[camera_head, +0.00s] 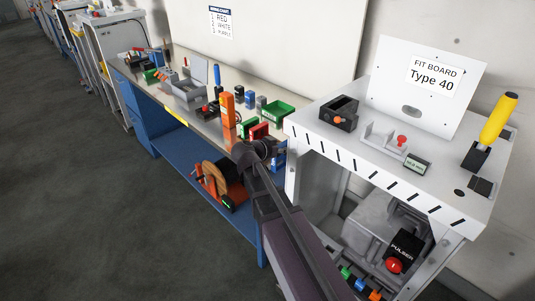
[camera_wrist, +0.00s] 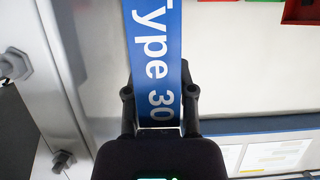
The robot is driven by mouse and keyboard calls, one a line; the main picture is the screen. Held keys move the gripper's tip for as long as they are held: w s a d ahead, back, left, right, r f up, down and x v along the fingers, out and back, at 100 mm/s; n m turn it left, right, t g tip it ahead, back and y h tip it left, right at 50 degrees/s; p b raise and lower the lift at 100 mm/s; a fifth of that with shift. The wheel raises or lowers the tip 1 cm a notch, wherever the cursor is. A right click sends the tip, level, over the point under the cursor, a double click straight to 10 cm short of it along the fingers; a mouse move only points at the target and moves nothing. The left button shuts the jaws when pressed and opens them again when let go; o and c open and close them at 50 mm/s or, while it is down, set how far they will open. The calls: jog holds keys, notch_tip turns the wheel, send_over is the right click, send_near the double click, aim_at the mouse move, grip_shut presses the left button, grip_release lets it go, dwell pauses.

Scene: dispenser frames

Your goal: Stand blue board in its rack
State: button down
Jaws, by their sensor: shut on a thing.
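A blue board (camera_wrist: 152,45) with white lettering "Type 30" fills the upper middle of the wrist view. My gripper (camera_wrist: 160,98) is shut on its near end, one finger on each side. The board extends away from the fingers past the top edge of the picture. In the head view my gripper (camera_head: 250,153) is at the front edge of the workbench (camera_head: 190,103), and I cannot make out the board clearly there. I cannot tell which thing is the blue board's rack.
An orange block (camera_head: 228,110) stands close behind my gripper, with green bins (camera_head: 278,112) and small parts around it. A white cabinet (camera_head: 400,190) with a "Type 40" sign (camera_head: 432,77) is at the right. Open floor (camera_head: 80,190) lies at the left.

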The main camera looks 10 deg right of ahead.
jog(key=shift+w, duration=0.1)
jog(key=w+a+f+b, duration=0.1)
jog(key=w, duration=1.3)
jog(key=shift+w+a+f, duration=0.2)
jog(key=shift+a, duration=0.15)
jog(key=shift+w+f+b, duration=0.35)
jog(key=shift+f+b, duration=0.55)
jog(key=shift+b, duration=0.1)
jog(key=shift+w+f+b, duration=0.3)
jog(key=shift+f+b, duration=0.6)
jog(key=shift+b, duration=0.1)
jog(key=shift+f, duration=0.15)
jog(key=shift+c, duration=2.2)
grip_release()
